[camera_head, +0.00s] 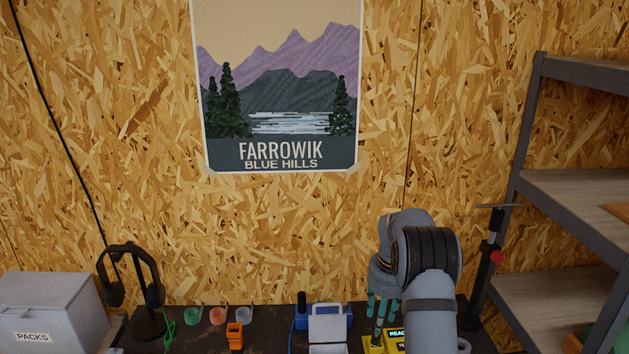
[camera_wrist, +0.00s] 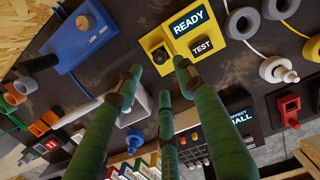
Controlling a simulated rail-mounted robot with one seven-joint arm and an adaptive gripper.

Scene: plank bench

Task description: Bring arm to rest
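My arm (camera_head: 428,285) rises from the lower right of the head view and bends over, with the wrist hanging down at the bench. My gripper (camera_head: 380,328) points down over the bench, partly hidden by my arm. In the wrist view my gripper (camera_wrist: 158,80) has its green fingers spread apart with nothing held between them. A yellow box (camera_wrist: 208,35) with READY and TEST labels lies beyond the fingertips. I cannot tell how far the fingertips are above it. The same yellow box (camera_head: 375,347) shows at the head view's bottom edge.
A blue box (camera_wrist: 83,37), a white-grey block (camera_head: 328,331), an orange item (camera_head: 235,336) and small cups (camera_head: 217,315) crowd the bench. A headphone stand (camera_head: 149,320) and a grey bin (camera_head: 55,310) are left. A shelf rack (camera_head: 520,165) stands right.

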